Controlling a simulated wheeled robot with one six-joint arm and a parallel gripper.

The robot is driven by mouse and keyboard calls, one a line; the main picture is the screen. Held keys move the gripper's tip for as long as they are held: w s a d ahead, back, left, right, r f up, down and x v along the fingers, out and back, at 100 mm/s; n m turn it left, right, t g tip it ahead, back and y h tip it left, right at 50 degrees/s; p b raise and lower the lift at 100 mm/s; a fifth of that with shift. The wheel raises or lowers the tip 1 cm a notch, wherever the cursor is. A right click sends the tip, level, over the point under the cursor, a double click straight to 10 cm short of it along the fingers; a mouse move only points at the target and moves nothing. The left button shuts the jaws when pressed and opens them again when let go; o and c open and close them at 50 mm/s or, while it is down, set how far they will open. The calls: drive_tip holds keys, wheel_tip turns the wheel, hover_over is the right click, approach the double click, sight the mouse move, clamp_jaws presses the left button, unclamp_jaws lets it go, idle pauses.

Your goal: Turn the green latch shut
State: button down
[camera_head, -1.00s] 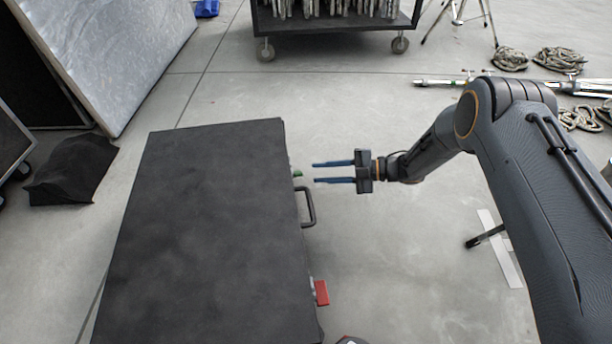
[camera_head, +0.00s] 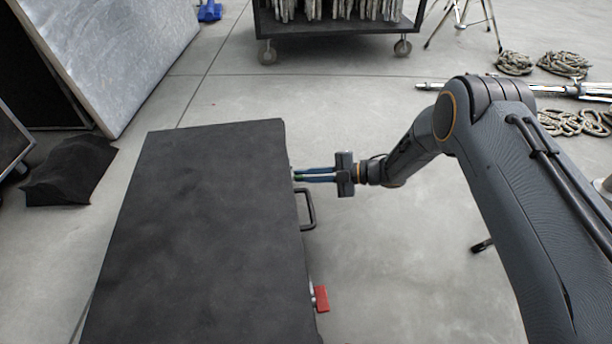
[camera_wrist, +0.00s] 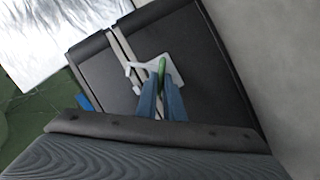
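The green latch (camera_wrist: 162,68) sits on a pale metal plate (camera_wrist: 175,68) on the side of a black case (camera_head: 205,220). In the head view only a bit of green shows at the case's right edge, between my fingertips. My gripper (camera_head: 298,174) reaches in from the right with its blue fingers pointing at the case. In the wrist view its fingers (camera_wrist: 161,88) lie on either side of the latch's handle, close together, and appear shut on it. The part of the latch between the fingers is partly hidden.
A black carry handle (camera_head: 308,209) sticks out of the case just below my gripper. A red latch (camera_head: 321,298) is lower on the same side. The floor (camera_head: 400,260) to the right is mostly clear. A wheeled cart (camera_head: 335,28) stands at the back.

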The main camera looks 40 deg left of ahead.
idle(0.3)
drive_tip(key=shift+s+d+f+n+y+p, duration=0.1)
drive_tip(key=shift+f+n+y+p, duration=0.15)
drive_tip(key=shift+n+y, duration=0.85)
drive_tip(key=shift+f+n+y+p, duration=0.1)
drive_tip(key=shift+f+n+y, duration=0.15)
drive_tip(key=shift+n, duration=1.85)
drive_tip(key=c, duration=1.9)
unclamp_jaws()
drive_tip(key=shift+o, duration=0.2)
drive_tip(key=shift+r, duration=0.1)
drive_tip(key=p+v, duration=0.2)
drive_tip(key=v, duration=0.5)
drive_tip(key=shift+w+d+p, duration=0.25)
drive_tip(key=shift+d+p, duration=0.1)
